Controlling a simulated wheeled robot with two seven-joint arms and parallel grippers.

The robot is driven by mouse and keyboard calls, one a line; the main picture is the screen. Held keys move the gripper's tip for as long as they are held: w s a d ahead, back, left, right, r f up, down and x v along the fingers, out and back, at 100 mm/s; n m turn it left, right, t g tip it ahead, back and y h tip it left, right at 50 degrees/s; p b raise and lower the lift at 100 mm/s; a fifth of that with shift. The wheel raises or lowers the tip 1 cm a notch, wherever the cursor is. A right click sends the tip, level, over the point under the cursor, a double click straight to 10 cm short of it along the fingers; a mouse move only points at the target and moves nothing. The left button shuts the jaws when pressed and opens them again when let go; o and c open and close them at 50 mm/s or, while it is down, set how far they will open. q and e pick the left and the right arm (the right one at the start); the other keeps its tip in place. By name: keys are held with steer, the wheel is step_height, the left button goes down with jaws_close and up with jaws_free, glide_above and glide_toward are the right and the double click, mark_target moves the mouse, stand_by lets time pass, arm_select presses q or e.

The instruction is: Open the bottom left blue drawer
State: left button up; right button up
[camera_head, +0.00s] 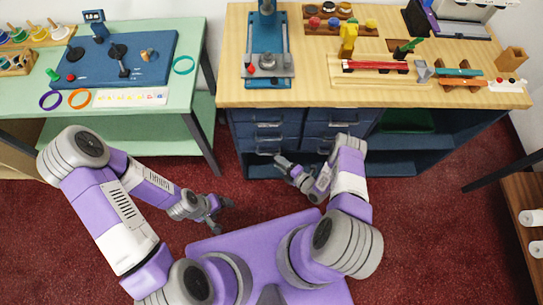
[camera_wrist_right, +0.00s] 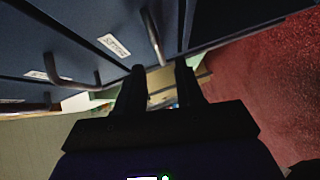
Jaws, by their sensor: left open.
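The bottom left blue drawer (camera_head: 248,144) is in the left column of the cabinet under the wooden counter, and looks closed. A bar handle runs along its front. My right gripper (camera_head: 279,160) is low in front of this drawer, close to its handle. In the right wrist view my right gripper's dark fingers (camera_wrist_right: 160,68) are apart. A bar handle (camera_wrist_right: 152,36) on a labelled blue front reaches toward the gap between the fingertips; I cannot tell whether they touch. My left gripper (camera_head: 217,220) is open and empty over the red carpet, left of my base.
The wooden counter (camera_head: 225,85) overhangs the drawers and carries several objects. Open blue shelving (camera_head: 430,150) is right of the drawers. A green table (camera_head: 195,95) stands left, its dark leg (camera_head: 205,140) near the cabinet. Red carpet (camera_head: 420,235) is clear at right.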

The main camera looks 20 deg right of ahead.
steer(key=b+x, duration=0.1)
steer(key=x, duration=0.4)
steer(key=shift+w, duration=0.2)
jaws_close()
